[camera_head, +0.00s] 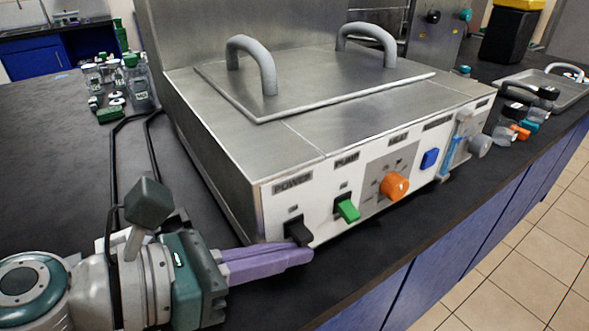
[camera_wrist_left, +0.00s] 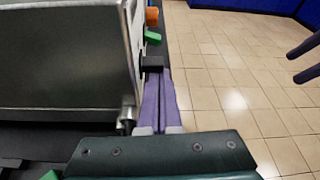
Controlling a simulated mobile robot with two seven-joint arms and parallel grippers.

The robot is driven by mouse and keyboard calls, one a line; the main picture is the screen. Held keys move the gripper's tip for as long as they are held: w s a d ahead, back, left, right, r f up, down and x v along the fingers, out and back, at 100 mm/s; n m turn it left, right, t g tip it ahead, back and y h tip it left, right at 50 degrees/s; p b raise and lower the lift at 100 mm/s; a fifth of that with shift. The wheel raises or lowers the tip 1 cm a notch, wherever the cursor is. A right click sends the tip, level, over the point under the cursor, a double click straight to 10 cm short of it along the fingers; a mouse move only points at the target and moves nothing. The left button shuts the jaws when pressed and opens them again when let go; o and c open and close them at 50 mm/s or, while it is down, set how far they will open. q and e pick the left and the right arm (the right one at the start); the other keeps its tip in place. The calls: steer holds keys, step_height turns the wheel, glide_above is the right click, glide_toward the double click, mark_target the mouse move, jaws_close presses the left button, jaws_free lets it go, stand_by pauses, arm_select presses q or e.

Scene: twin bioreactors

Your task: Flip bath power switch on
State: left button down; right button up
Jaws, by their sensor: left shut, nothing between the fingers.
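The steel bath (camera_head: 330,110) stands on the dark bench, with a white front panel. The black power switch (camera_head: 299,232) sits at the panel's left end under the POWER label (camera_head: 293,181). It also shows in the left wrist view (camera_wrist_left: 152,63). My left gripper (camera_head: 308,254) has purple fingers, shut and empty. Its tips are just below and in front of the power switch in the head view. In the left wrist view the fingers (camera_wrist_left: 162,75) reach beside the switch; I cannot tell whether they touch it.
The green pump switch (camera_head: 347,210), orange knob (camera_head: 394,186) and blue button (camera_head: 430,158) lie farther right along the panel. Bottles (camera_head: 137,80) stand at the back left. A metal tray (camera_head: 560,90) and small bottles are at the right. The bench's front edge runs close below the panel.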

arm_select(q)
steer(key=shift+r+n, duration=0.1)
steer(key=shift+n, duration=0.2)
arm_select(e)
steer(key=shift+r, duration=0.4)
